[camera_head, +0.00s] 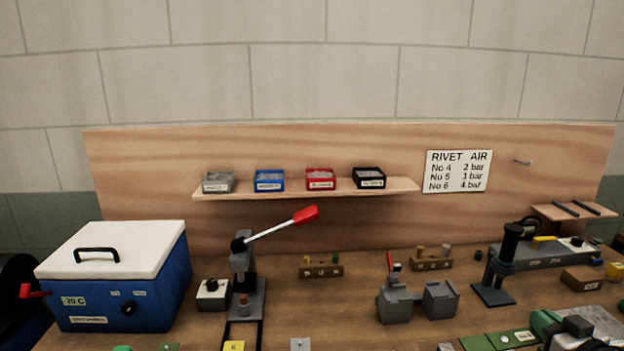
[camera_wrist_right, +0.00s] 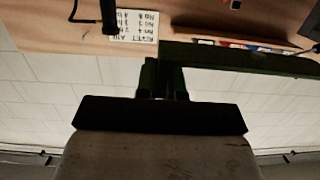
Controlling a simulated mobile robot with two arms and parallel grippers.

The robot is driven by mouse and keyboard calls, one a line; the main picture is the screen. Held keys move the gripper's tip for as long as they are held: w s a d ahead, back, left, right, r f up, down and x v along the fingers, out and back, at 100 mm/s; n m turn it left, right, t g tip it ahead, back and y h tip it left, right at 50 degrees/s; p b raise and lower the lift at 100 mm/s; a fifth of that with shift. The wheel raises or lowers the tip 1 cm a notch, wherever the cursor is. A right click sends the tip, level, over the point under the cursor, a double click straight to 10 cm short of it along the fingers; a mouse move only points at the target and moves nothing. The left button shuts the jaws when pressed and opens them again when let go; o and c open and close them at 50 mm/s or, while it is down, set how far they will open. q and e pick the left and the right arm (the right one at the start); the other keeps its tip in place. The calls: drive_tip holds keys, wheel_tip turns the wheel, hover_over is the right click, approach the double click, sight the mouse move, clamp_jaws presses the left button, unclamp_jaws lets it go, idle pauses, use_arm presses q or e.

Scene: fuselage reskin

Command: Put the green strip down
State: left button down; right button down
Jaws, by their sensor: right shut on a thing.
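The green strip (camera_head: 483,343) shows at the lower right of the head view, with a small white label on it. It also shows in the right wrist view as a long dark green bar (camera_wrist_right: 240,58) running off to the right edge. My right gripper (camera_head: 552,338) is at the strip's right end, in the bottom right of the head view. In the right wrist view the fingers (camera_wrist_right: 163,78) are shut on the strip near its end. The strip's underside is hidden, so I cannot tell if it touches the bench. My left gripper is not in view.
A blue cooler (camera_head: 125,290) stands at the left, beside a lever press (camera_head: 243,275). Grey blocks (camera_head: 395,303) and a black stand (camera_head: 492,292) are behind the strip. A shelf (camera_head: 300,191) holds small bins. The bench middle (camera_head: 330,310) has free room.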

sight(530, 336)
drive_tip(key=a+f, duration=0.2)
drive_tip(key=f, duration=0.1)
drive_tip(key=shift+s+a, duration=0.2)
drive_tip(key=shift+a, duration=0.1)
drive_tip(key=s+a+f+y, duration=0.1)
drive_tip(key=s+a+f, duration=0.3)
drive_tip(key=a, duration=0.3)
drive_tip(key=s+a+f, duration=0.3)
drive_tip(key=s+a, duration=0.1)
drive_tip(key=a, duration=0.2)
drive_tip(key=s+a+r+m+h, duration=0.1)
drive_tip(key=s+a+h, duration=0.1)
drive_tip(key=s+a, duration=0.6)
drive_tip(key=shift+s+a+r+h, duration=0.25)
drive_tip(key=shift+a+h, duration=0.15)
drive_tip(key=shift+a, duration=0.35)
